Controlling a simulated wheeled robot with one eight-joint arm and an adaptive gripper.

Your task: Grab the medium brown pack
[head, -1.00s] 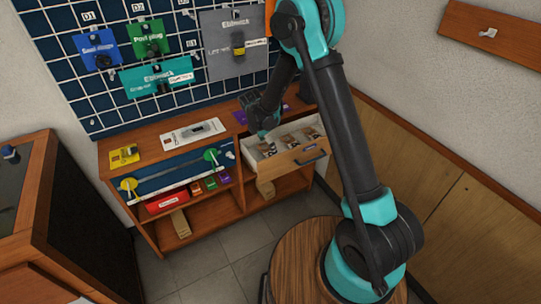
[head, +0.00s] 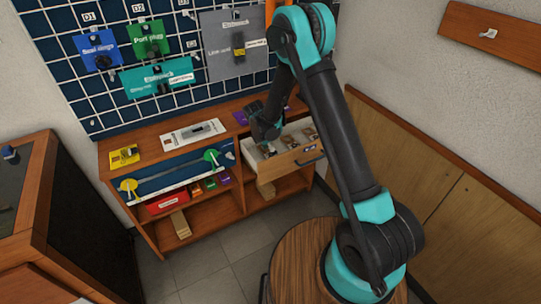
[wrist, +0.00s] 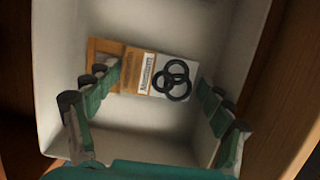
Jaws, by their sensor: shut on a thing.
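A pack (wrist: 137,66) with a brown-orange and white face and black rings on it lies in a white-walled drawer compartment in the wrist view. My gripper (wrist: 158,80) has a finger at each side of this pack and is shut on it. In the head view my gripper (head: 268,144) reaches down into the left compartment of the open drawer (head: 301,160), hiding most of the pack there. More brown packs show in the middle compartment (head: 291,143) and right compartment (head: 309,133). I cannot compare the pack sizes clearly.
The drawer walls stand close around my fingers. A pegboard (head: 60,50) with coloured panels rises behind. Floor in front is clear.

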